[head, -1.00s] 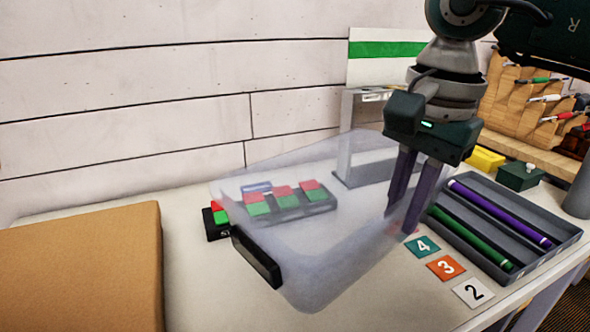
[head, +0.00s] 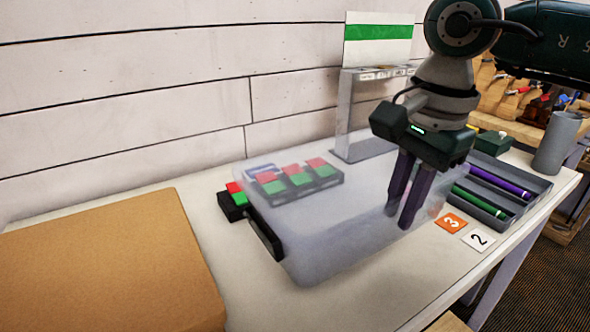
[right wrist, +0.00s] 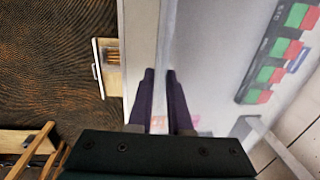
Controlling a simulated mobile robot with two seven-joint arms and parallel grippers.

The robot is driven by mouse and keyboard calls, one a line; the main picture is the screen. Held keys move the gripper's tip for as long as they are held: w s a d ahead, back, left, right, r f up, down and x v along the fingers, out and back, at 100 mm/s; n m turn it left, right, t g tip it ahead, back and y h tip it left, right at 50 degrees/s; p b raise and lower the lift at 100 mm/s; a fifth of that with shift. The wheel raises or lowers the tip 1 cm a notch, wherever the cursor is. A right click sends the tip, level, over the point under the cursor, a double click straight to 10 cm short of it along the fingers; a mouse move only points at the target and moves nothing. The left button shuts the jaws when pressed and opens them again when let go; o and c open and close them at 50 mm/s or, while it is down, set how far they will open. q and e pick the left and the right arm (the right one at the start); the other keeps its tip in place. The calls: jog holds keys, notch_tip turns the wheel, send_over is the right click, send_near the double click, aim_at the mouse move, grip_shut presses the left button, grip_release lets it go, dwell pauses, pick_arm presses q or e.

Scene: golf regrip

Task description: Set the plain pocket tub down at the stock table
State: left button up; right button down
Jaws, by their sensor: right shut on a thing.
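The plain pocket tub (head: 335,235) is a clear, frosted box with a black handle (head: 264,234) on its left end. My right gripper (head: 398,217) is shut on the tub's right-hand wall, its purple fingers pointing down. The tub is over the white stock table (head: 375,300); I cannot tell whether its base touches the top. In the right wrist view the fingers (right wrist: 160,90) reach down at the tub's pale wall (right wrist: 210,60). My left gripper is not in view.
Red and green blocks (head: 300,179) in a black holder show through the tub. A cardboard box (head: 100,265) is at the left. A grey tray (head: 503,222) with a purple and a green grip is at the right, behind number cards (head: 450,223). A grey stand (head: 345,115) is behind.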

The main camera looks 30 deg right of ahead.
jog(key=shift+f+b, duration=3.45)
jog(key=shift+f, duration=0.2)
jog(key=shift+f+b, duration=0.35)
jog(key=shift+b, duration=0.05)
jog(key=c, duration=0.8)
grip_release()
jog(key=shift+o, duration=0.2)
jog(key=shift+r, duration=0.1)
notch_tip(320, 180, up, 10)
jog(key=s, duration=0.1)
